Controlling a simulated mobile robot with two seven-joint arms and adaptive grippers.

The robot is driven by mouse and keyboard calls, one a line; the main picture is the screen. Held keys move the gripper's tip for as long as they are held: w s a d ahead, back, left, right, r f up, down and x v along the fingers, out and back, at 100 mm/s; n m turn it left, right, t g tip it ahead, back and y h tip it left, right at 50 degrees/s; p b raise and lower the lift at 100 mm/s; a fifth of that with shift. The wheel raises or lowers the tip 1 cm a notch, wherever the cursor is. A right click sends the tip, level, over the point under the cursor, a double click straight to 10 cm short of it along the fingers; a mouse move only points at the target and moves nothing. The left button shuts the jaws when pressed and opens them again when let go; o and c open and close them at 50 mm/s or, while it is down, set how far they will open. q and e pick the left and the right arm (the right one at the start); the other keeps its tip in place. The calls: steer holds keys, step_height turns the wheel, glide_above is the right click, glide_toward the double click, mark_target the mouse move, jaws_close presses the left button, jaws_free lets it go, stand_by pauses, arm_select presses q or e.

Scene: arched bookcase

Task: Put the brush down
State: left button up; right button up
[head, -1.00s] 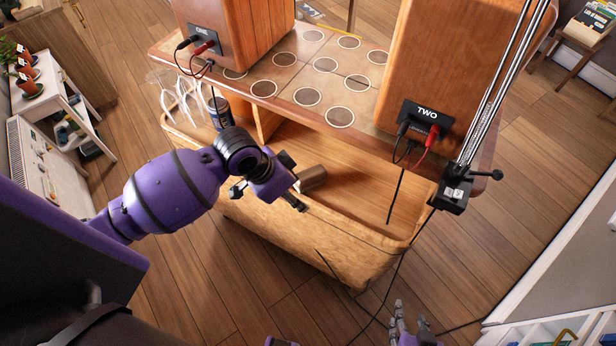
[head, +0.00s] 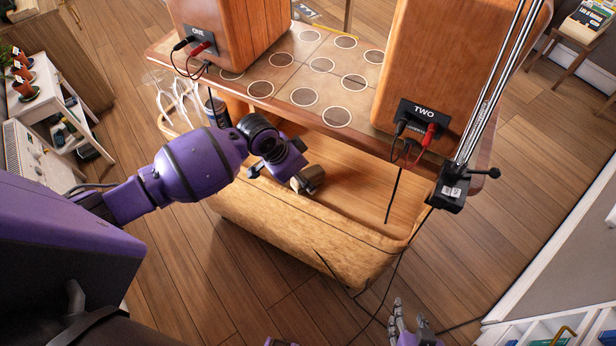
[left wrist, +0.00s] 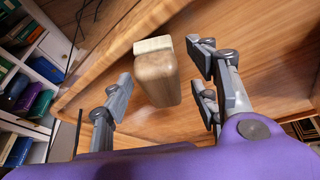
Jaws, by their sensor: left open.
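The brush (head: 310,178) shows in the head view as a small brown block at the bookcase's lower wooden shelf, just beyond my left gripper (head: 283,178). In the left wrist view the brush (left wrist: 157,75) is a wooden block with a paler band at its far end. It stands between the two spread fingers of my left gripper (left wrist: 163,98), with a gap visible on both sides. Whether its underside rests fully on the wood is hard to tell. My right gripper (head: 411,326) is at the bottom edge of the head view, fingers apart, with nothing visible in it.
The lower trough has a thick curved front wall (head: 300,235). Above it is a tiled top (head: 345,62) with several round discs, between speaker boxes ONE (head: 230,35) and TWO (head: 455,50). Cables hang from both. A metal pole (head: 490,85) stands at the right.

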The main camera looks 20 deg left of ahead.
arm_select(q)
steer(key=shift+r, duration=0.15)
jaws_close()
